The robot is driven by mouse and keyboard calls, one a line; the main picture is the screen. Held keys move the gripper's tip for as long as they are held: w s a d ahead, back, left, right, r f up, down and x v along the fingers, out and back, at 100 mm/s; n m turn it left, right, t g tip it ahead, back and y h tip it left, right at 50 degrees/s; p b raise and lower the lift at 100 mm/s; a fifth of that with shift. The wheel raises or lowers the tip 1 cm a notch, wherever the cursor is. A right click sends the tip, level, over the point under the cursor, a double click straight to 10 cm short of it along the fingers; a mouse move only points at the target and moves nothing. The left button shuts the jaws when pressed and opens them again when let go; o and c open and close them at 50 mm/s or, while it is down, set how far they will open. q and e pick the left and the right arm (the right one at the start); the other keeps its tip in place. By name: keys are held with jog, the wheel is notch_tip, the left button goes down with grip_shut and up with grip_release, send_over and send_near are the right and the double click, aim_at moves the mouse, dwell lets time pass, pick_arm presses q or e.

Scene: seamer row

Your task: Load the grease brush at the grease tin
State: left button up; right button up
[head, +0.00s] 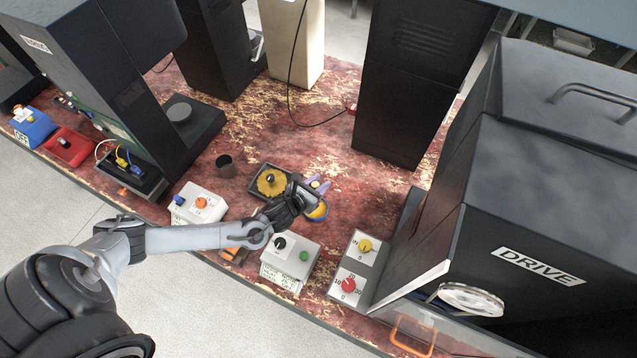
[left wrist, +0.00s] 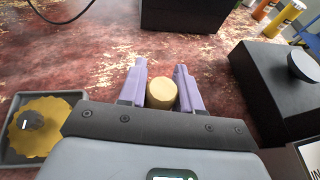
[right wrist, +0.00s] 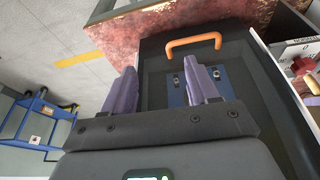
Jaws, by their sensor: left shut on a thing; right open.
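My left gripper (head: 316,184) is shut on a tan, round-ended piece, seemingly the grease brush's handle. Its end (left wrist: 161,93) shows between the purple fingers in the left wrist view. The bristles are hidden.
A grey tray with a yellow wheel (head: 271,181) lies left of the left gripper. Control boxes (head: 290,262) line the front edge. The large DRIVE machine (head: 540,200) blocks the right. Worn red bench top is clear behind the tray.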

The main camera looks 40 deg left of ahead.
notch_tip(320, 180, up, 5)
jog(key=p, duration=0.4)
jog(key=shift+d+r, duration=0.1)
dwell(0.6)
